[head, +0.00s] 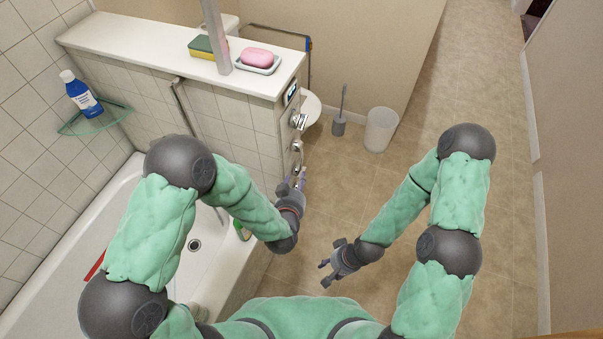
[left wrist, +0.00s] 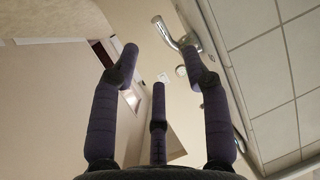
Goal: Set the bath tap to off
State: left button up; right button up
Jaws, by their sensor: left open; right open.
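Chrome tap fittings (head: 298,121) sit one above another on the narrow end of the tiled half wall, beside the bath. My left gripper (head: 297,184) is just below and in front of them, near the lowest one. In the left wrist view, a chrome lever fitting (left wrist: 166,33) shows beyond the open fingers of my left gripper (left wrist: 160,62), close to the right fingertip. I cannot tell whether they touch. The bath tap's setting cannot be read. My right gripper (head: 333,266) is open and empty, low over the floor.
The white bathtub (head: 130,185) is at left, partly behind my left arm. A ledge (head: 140,44) holds a sponge (head: 207,46) and pink soap (head: 257,57); a grey post rises there. A bin (head: 381,129) and toilet brush (head: 339,122) stand behind. Floor at right is clear.

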aim_at(302, 164)
pick_arm(q)
jog(key=b+x, duration=0.3)
jog(key=x, duration=0.7)
jog(key=shift+w+d, duration=0.1)
jog(key=shift+w, duration=0.3)
grip_shut()
